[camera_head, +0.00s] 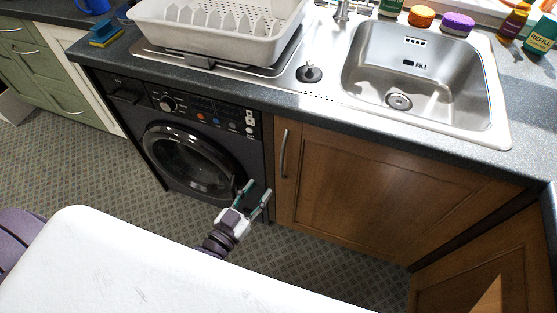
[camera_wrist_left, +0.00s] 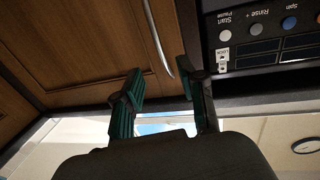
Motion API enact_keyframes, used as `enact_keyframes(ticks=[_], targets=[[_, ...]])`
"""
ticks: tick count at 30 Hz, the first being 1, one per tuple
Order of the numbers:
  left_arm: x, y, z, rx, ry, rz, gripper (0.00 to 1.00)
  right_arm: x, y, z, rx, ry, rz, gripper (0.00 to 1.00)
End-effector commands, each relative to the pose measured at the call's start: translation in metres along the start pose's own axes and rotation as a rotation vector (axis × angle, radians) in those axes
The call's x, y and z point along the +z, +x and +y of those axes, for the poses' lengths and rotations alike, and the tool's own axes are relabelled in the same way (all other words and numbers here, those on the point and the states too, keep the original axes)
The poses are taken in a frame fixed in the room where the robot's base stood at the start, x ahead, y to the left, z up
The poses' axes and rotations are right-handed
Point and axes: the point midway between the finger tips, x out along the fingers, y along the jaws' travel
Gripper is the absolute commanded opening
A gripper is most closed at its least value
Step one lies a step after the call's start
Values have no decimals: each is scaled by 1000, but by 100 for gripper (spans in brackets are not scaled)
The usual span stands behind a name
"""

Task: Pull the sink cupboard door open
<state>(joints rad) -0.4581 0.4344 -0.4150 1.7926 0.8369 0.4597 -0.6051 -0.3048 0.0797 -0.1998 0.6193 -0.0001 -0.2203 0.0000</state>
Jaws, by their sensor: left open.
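The sink cupboard door (camera_head: 370,195) is brown panelled wood and sits shut under the sink. Its curved metal handle (camera_head: 284,152) stands upright near the door's left edge. My left gripper (camera_head: 259,188) is open and empty, below and to the left of the handle, in front of the washing machine's right edge. In the left wrist view, the open fingers (camera_wrist_left: 162,72) point towards the door (camera_wrist_left: 85,45), and the handle (camera_wrist_left: 154,30) appears ahead in the gap between them. I see no contact with it. My right gripper is not in view.
A black washing machine (camera_head: 200,150) stands left of the door. A second wooden door (camera_head: 490,270) stands at an angle at the lower right. The worktop (camera_head: 285,98) overhangs above, with the steel sink (camera_head: 425,80) and a dish rack (camera_head: 215,45). Patterned floor (camera_head: 330,262) lies clear below the door.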

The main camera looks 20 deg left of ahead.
Motion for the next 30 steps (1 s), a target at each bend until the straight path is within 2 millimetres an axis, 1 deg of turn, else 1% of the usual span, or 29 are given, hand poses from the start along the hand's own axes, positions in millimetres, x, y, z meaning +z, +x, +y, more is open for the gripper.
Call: enact_keyframes(ticks=[1, 3, 9, 15, 18, 21, 30], targets=[[-3, 11, 0, -1, -1, 6, 41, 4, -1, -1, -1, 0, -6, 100], [-2, 25, 0, 0, -1, 5, 41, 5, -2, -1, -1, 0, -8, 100], [-2, 69, 0, 1, 0, 4, 41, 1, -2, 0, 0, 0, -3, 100], [-1, 104, 0, 2, 0, 2, 41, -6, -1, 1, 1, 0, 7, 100], [0, 114, 1, 2, -1, 1, 41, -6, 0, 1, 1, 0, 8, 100], [0, 120, 0, 1, 0, 0, 41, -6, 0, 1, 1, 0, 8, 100], [0, 122, 0, 2, 0, -1, 41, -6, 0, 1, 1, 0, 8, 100]])
